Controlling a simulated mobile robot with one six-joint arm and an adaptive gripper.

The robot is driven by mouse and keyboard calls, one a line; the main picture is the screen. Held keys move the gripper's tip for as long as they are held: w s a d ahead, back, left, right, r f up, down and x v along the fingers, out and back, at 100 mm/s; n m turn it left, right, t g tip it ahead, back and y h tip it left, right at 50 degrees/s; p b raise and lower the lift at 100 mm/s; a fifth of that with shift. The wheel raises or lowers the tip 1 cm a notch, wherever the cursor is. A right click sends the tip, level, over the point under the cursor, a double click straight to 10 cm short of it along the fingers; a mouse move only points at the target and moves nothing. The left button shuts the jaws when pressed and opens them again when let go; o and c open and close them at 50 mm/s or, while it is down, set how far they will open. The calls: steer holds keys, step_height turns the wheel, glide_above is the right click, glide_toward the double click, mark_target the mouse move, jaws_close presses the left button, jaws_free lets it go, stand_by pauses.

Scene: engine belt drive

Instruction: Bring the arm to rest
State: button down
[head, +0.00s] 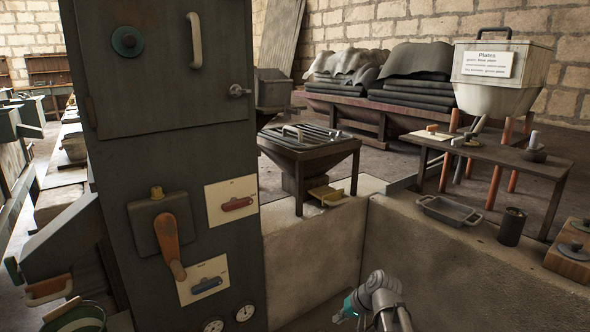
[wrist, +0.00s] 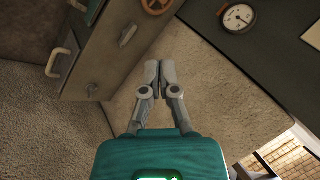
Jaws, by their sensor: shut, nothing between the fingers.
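My arm (head: 384,298) shows at the bottom of the head view, low beside the stone wall. Its teal gripper body (wrist: 160,157) fills the bottom of the wrist view. My gripper (wrist: 160,68) has its two grey fingers together at the tips, with nothing between them. The fingers point over bare, speckled floor or wall surface and appear to touch nothing. In the head view the fingers are small and hard to make out.
A dark green cabinet (head: 170,75) with an orange lever (head: 169,245) and gauges stands left of my arm. A low stone wall (head: 430,270) is close by, bearing a grey tray (head: 450,211) and a dark cup (head: 512,226). A gauge (wrist: 238,18) shows in the wrist view.

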steer(key=s+d+f+n+g+h+p, duration=0.1)
steer(key=s+d+h, duration=0.15)
steer(key=s, duration=0.25)
steer(key=s+d+g+h+p, duration=0.1)
steer(key=s+d+g+h, duration=0.1)
steer(key=s+h, duration=0.3)
step_height(320, 180, up, 37)
steer(key=y+p, duration=0.1)
steer(key=p, duration=3.6)
steer(key=shift+s+r, duration=0.2)
steer(key=shift+s, duration=0.05)
steer(key=shift+a, duration=0.1)
